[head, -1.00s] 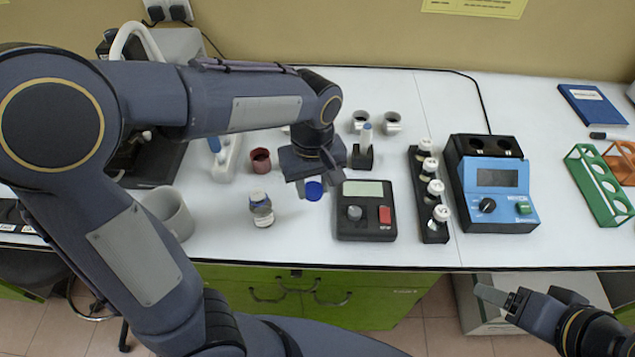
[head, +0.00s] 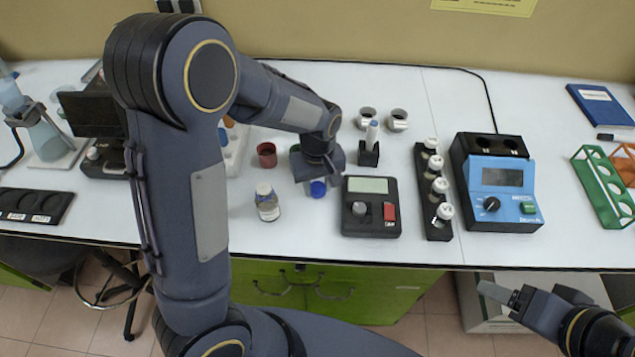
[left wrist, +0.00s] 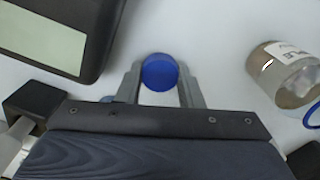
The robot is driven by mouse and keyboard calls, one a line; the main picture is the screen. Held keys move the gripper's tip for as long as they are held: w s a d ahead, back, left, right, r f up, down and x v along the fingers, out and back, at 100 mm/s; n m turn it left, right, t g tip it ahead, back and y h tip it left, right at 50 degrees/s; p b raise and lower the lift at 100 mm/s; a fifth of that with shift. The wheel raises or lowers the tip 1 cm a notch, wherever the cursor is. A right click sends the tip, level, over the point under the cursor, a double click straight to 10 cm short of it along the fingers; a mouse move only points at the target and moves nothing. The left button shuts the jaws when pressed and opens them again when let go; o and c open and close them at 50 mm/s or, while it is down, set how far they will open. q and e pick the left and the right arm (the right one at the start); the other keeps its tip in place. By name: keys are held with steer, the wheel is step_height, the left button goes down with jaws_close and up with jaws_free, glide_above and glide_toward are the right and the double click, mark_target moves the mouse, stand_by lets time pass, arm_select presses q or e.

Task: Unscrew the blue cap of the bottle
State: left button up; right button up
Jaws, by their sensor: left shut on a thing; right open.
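The blue cap (head: 317,188) is off the bottle and sits between the fingers of my left gripper (head: 314,184). In the left wrist view the cap (left wrist: 160,72) is pinched between the two fingertips (left wrist: 160,80). It is at or close above the white bench; I cannot tell whether it touches. The open glass bottle (head: 267,203) stands upright to the left of the cap, apart from it, and shows at the right of the left wrist view (left wrist: 285,75). A blue ring at that view's right edge seems to be its neck. My right gripper (head: 501,296) is open and empty at lower right.
A black device with a grey knob and red switch (head: 371,222) stands right of the cap. A vial rack (head: 435,220) and a blue instrument (head: 505,192) are further right. A dark red cup (head: 267,155) is behind the bottle. Bare bench lies left of the bottle.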

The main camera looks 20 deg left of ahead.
mark_target(317, 188)
arm_select(q)
steer(key=shift+f, duration=0.15)
steer(key=o, duration=1.1)
steer(key=shift+c, duration=0.2)
step_height(317, 188, up, 12)
steer(key=s+a+r+m+t+h, duration=0.1)
steer(key=s+a+m+t+h, duration=0.1)
steer(key=s, duration=0.8)
steer(key=s+a+r+m+t+h, duration=0.1)
steer(key=s+a+m+t, duration=0.1)
steer(key=s, duration=0.8)
steer(key=shift+m+t+h, duration=0.4)
steer(key=shift+m+t, duration=0.4)
steer(key=shift+t, duration=0.1)
